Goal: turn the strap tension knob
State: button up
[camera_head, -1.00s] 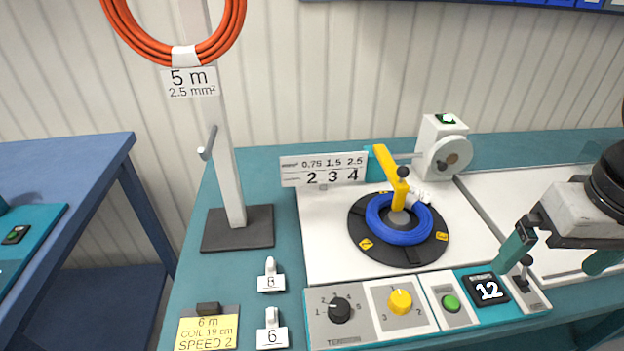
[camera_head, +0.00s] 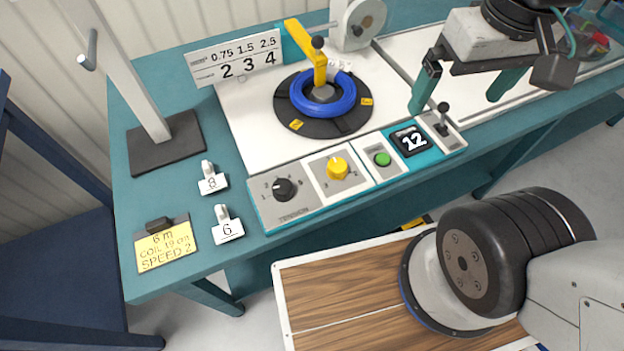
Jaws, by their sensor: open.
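The strap tension knob is the black knob (camera_head: 284,189) on the grey panel at the left end of the control strip, with numbers around it and the word TENSION below. Its pointer direction is too small to read surely. My gripper (camera_head: 462,98) is at the upper right, with its two teal fingers apart and nothing between them. It hangs above the right end of the control strip, near the small lever (camera_head: 441,121), well to the right of the black knob.
Right of the black knob are a yellow knob (camera_head: 338,168), a green button (camera_head: 382,159) and a display (camera_head: 410,141) reading 12. A blue coil (camera_head: 322,108) sits on the black turntable under a yellow arm (camera_head: 306,50).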

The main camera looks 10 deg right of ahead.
aim_at(283, 189)
jog(key=k, duration=1)
jog(key=z, duration=0.85)
jog(key=i, duration=0.8)
jog(key=u, duration=1.3)
